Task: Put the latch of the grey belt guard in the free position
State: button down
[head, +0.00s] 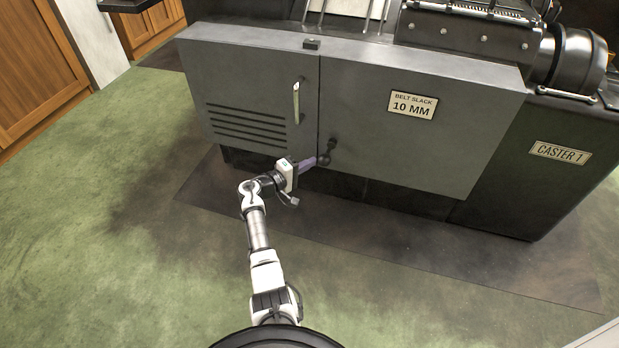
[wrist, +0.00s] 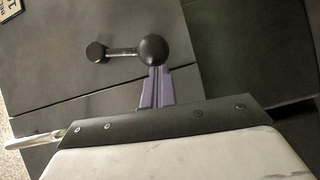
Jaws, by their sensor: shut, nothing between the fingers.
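The grey belt guard (head: 430,130) is the boxy cover on the front of the machine. Its latch (head: 328,150) is a dark lever with a round pivot and a ball knob, low beside the vertical seam. In the wrist view the latch shows as a small round pivot, a thin shiny rod and a large black ball (wrist: 152,50). My gripper (head: 318,160) has purple fingers, shut with nothing between them. In the wrist view the fingertips (wrist: 155,72) lie right at the ball; whether they touch it I cannot tell.
A louvred door (head: 245,100) with a silver handle (head: 296,102) is left of the seam. A plate (head: 412,105) reads "BELT SLACK 10 MM". A "CASTER 1" plate (head: 560,152) is at the right. Dark matting and green floor (head: 150,270) lie open in front.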

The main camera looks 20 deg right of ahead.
jog(key=shift+s+d+f+b, duration=0.2)
jog(key=shift+d+f+b, duration=0.1)
jog(key=shift+d, duration=0.1)
dwell(0.6)
